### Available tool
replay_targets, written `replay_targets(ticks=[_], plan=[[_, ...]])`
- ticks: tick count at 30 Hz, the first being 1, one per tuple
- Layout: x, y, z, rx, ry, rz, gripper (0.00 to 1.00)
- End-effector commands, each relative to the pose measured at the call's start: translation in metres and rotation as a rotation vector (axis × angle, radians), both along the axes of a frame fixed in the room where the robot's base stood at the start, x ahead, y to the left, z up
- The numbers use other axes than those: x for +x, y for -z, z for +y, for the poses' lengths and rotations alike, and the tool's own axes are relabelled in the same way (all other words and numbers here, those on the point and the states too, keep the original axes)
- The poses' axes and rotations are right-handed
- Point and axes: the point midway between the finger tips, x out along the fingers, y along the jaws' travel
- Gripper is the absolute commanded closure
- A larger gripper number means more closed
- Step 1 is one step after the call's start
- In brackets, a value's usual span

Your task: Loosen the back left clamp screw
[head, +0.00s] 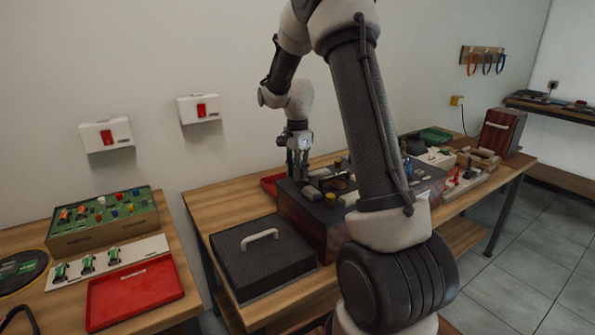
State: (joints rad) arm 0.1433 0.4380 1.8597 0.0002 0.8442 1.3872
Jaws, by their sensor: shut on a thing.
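A dark brown box-like fixture (312,222) stands on the middle wooden table. Its top carries grey blocks (311,193), small yellow parts (331,198) and a dark round part, partly hidden behind my arm. My gripper (298,172) points straight down at the back left corner of this fixture. Its fingers are closed on the back left clamp screw, which they hide almost wholly. The screw's turn and height cannot be made out at this size.
A black lidded case (262,262) with a pale handle stands in front left of the fixture. The left table holds a green board (104,219) and a red tray (134,293). Tools and blocks crowd the table's right part.

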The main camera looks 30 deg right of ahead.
Motion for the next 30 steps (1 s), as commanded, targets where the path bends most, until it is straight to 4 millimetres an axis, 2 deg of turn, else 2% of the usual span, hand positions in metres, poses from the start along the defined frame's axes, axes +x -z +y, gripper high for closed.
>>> replay_targets(ticks=[11, 30], plan=[[0.0004, -0.0004, -0.0001, -0.001, -0.161, -0.001, 1.00], [0.0005, -0.0007, -0.0002, -0.001, -0.757, -0.001, 1.00]])
